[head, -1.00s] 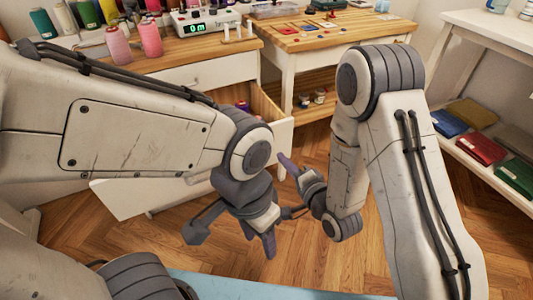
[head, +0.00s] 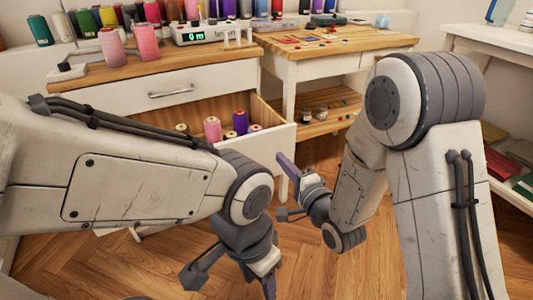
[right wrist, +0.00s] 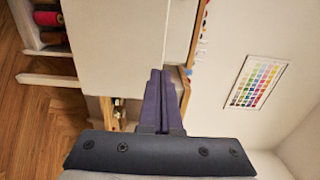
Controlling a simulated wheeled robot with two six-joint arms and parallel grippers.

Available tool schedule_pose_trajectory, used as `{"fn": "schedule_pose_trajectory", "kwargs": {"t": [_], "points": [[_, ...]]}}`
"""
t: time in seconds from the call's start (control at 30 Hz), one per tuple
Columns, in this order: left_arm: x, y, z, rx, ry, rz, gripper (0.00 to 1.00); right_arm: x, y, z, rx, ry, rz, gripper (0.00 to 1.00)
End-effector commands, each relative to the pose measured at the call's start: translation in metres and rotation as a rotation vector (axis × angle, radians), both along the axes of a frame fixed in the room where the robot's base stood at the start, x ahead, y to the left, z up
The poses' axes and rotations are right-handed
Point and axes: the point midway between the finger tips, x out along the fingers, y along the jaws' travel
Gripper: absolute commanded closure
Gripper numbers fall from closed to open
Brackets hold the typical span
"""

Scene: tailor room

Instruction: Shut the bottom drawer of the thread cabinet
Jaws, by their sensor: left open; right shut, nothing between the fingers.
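The thread cabinet (head: 115,97) stands at the back left in the head view. Below its handled top drawer, a lower drawer (head: 277,140) is pulled out, with several thread spools (head: 212,129) inside. My left arm hides most of its white front. My left gripper (head: 232,281) is open and empty, low in front of the drawer, above the floor. My right gripper (head: 285,188) is shut and empty by the drawer's right front corner; I cannot tell if it touches. In the right wrist view its purple fingers (right wrist: 160,100) are together, beside a large white panel.
A wooden-topped table (head: 330,40) with a lower shelf stands right of the cabinet. A white shelf unit (head: 500,50) with folded cloths is at the far right. Thread cones (head: 112,47) stand on the cabinet. Wooden floor (head: 110,270) is clear in front.

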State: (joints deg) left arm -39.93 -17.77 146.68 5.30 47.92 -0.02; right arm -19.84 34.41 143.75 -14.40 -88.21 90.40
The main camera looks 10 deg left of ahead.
Motion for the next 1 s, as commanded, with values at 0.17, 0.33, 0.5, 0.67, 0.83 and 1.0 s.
{"fn": "schedule_pose_trajectory", "kwargs": {"t": [0.17,0.33,0.5,0.67,0.83,1.0], "points": [[0.000,0.000,-0.035,0.000,0.000,0.000,0.50,0.005,0.004,-0.004,0.004,-0.006,-0.003,1.00],[0.000,0.000,-0.037,0.000,0.000,0.000,0.50,0.036,0.025,0.000,0.002,-0.003,-0.001,1.00],[0.000,0.000,-0.046,0.000,0.000,0.000,0.50,0.061,0.041,-0.001,0.003,-0.003,-0.003,1.00],[0.000,0.000,-0.051,0.000,0.000,0.000,0.50,0.075,0.051,0.000,0.002,-0.001,-0.003,1.00],[0.000,0.000,-0.052,0.000,0.000,0.000,0.50,0.079,0.054,0.001,0.001,0.001,-0.003,1.00],[0.000,0.000,-0.051,0.000,0.000,0.000,0.50,0.080,0.054,0.001,0.001,0.001,-0.003,1.00]]}}
